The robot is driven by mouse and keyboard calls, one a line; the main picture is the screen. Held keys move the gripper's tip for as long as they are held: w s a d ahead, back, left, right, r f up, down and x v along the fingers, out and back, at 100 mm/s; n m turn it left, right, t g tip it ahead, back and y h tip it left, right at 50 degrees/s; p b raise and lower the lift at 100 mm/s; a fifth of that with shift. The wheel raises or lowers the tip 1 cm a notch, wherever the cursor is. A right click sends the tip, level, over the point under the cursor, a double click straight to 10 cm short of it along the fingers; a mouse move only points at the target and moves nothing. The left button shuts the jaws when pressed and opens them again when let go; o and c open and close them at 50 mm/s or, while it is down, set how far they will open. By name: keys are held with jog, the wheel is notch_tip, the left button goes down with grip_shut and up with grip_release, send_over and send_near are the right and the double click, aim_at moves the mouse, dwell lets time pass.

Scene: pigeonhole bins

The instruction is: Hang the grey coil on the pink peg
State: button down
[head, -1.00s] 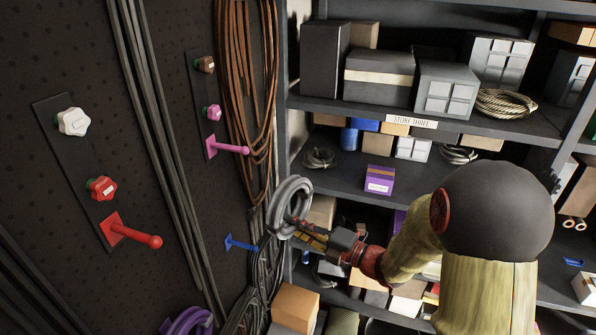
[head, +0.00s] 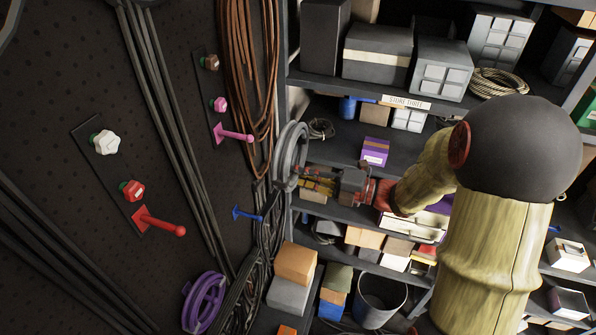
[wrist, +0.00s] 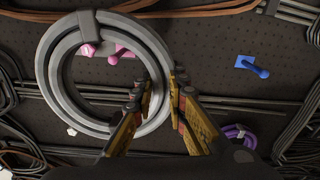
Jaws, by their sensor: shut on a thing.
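The grey coil (head: 279,163) is a ring of several turns, held up off the board. My gripper (head: 303,183) is shut on its rim; in the wrist view the fingers (wrist: 162,82) straddle the ring's right side. The pink peg (head: 236,136) sticks out of the dark pegboard, below a pink knob (head: 219,104). In the head view the coil is right of the peg's tip and apart from it. In the wrist view the pink peg (wrist: 121,54) shows through the upper part of the coil's opening. Whether the tip is inside the ring cannot be told.
A red peg (head: 160,223) and a blue peg (head: 247,214) also stick out of the board; a purple coil (head: 204,300) hangs low. Loaded shelves (head: 400,105) stand at the right.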

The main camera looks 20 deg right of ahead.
jog(key=b+x, duration=0.3)
jog(key=x, duration=0.4)
jog(key=shift+w+a, duration=0.2)
jog(key=shift+a, duration=0.05)
dwell(0.3)
jog(key=shift+f, duration=0.1)
dwell(0.6)
jog(key=f+b+x, duration=0.1)
jog(key=x, duration=0.6)
jog(key=shift+a, duration=0.2)
dwell(1.6)
jog(key=shift+w+f, duration=0.1)
